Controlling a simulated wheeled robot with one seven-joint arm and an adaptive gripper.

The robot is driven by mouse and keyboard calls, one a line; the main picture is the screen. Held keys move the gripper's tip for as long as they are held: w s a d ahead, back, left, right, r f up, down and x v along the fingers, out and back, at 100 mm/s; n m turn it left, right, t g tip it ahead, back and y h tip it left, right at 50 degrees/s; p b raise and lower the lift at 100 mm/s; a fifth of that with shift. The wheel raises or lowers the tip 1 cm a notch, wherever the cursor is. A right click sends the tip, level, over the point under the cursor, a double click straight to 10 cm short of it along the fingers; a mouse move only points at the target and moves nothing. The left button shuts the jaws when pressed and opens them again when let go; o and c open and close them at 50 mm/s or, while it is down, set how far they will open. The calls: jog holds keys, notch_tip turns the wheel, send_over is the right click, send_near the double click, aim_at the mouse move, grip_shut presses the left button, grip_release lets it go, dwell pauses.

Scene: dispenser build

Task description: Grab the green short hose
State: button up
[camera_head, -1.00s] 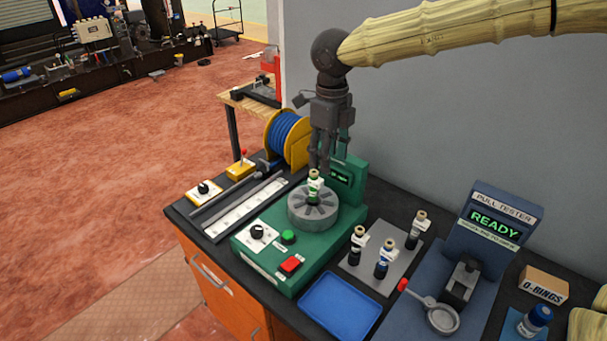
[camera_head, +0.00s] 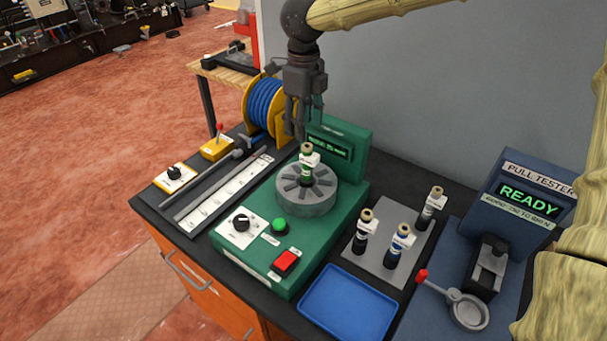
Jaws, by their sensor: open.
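A short hose with a green band (camera_head: 306,169) stands upright in the grey round die (camera_head: 306,201) of the green crimping machine (camera_head: 258,258). It has a brass-coloured top and a white tag. My gripper (camera_head: 296,132) points down with open, empty fingers. In the picture its fingertips are just above and slightly left of the hose top. I cannot tell whether they are behind it or touching it.
Several similar dark hoses, including a blue-banded one (camera_head: 398,247), stand on a grey plate (camera_head: 382,279) to the right. The pull tester (camera_head: 520,207) reads READY. An empty blue tray (camera_head: 348,302) lies in front. A blue hose reel (camera_head: 263,104) stands behind left.

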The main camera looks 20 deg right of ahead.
aim_at(307, 158)
jog(key=s+f+p, duration=0.1)
jog(key=s+f, duration=0.1)
jog(key=s, duration=0.1)
jog(key=shift+f, duration=0.4)
jog(key=shift+w+f, duration=0.85)
jog(key=shift+f, duration=0.45)
jog(key=f+p, duration=0.1)
jog(key=s+f, duration=0.1)
jog(key=f, duration=0.1)
jog(key=shift+d+f+p, duration=0.1)
jog(key=shift+f+p, duration=0.15)
jog(key=shift+p, duration=0.15)
jog(key=shift+f, duration=0.35)
jog(key=shift+s+r, duration=0.1)
jog(key=shift+r, duration=0.05)
jog(key=shift+c, duration=0.4)
grip_shut()
